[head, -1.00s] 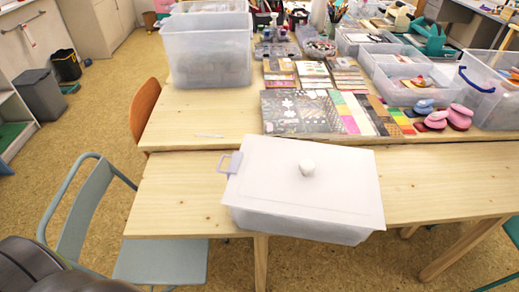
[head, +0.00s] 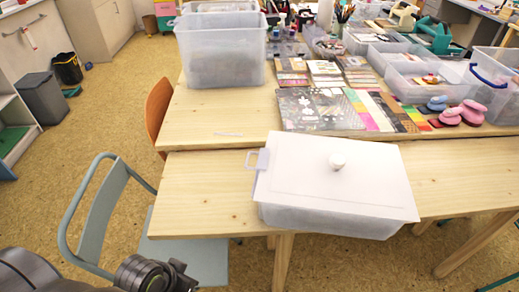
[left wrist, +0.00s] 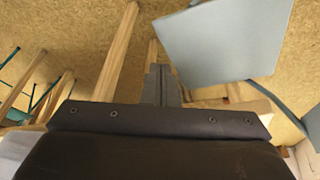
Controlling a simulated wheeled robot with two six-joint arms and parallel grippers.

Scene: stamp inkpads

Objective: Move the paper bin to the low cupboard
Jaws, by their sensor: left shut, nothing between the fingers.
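Two bins stand on the floor at the far left: a dark grey one (head: 43,98) and a smaller black one with a yellowish rim (head: 67,67). I cannot tell which is the paper bin. A beige low cupboard (head: 98,30) stands against the wall behind them, perhaps the one named. My left arm enters at the bottom left of the head view, far from both bins. My left gripper (left wrist: 160,85) is shut and empty in the left wrist view, above the floor near table legs and a grey-blue chair seat. My right gripper is out of view.
A white lidded box (head: 335,175) sits on the near wooden table (head: 200,185). A grey-blue chair (head: 95,215) stands left of the table, close to my left arm. A clear tub (head: 222,55) is on the far table. Cork-coloured floor is free between chair and bins.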

